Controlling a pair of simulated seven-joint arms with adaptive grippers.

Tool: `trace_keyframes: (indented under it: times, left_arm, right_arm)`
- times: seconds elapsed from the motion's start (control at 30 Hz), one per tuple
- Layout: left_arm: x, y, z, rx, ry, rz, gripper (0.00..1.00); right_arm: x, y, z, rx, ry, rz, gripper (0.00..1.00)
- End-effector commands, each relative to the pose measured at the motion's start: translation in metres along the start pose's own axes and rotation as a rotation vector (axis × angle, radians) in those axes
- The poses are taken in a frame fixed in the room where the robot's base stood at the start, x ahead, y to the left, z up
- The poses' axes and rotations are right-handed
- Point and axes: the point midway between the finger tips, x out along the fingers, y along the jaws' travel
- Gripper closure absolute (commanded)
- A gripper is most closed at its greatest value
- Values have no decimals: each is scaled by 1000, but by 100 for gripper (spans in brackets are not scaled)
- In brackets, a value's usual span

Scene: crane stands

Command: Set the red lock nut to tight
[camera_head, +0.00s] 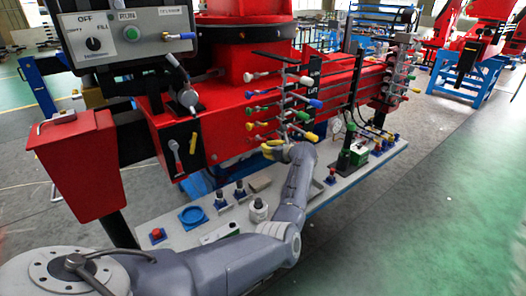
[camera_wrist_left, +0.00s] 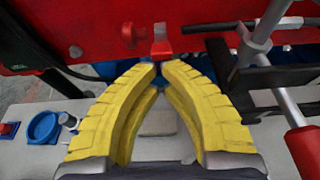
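A small red block-like piece with a grey upright stub (camera_wrist_left: 161,42) sits against the red beam, straight ahead of my left fingertips in the left wrist view. It looks like the red lock nut, but I cannot be sure. A round red knob (camera_wrist_left: 131,37) is just left of it. In the head view the lock nut is not clearly visible. My left gripper (camera_wrist_left: 161,68) has yellow ribbed fingers with an empty gap between them. The tips are close together, just short of the red piece. The left gripper (camera_head: 273,148) also shows below the lever bank. My right gripper is out of view.
Levers with coloured knobs (camera_head: 257,109) stick out above the left gripper. A grey rod and a red-handled lever (camera_wrist_left: 304,148) stand close on the right in the wrist view. The grey shelf (camera_head: 345,183) below holds several small fittings and a blue ring (camera_head: 193,215).

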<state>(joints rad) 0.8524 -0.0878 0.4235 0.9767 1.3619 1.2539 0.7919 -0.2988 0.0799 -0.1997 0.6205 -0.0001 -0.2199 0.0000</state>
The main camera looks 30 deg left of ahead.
Motion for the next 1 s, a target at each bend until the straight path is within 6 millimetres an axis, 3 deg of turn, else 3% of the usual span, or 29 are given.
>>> trace_keyframes:
  times: [1.0]
  left_arm:
    - [-5, 0, 17, 0, -3, 0, 100]
  right_arm:
    - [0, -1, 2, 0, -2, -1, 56]
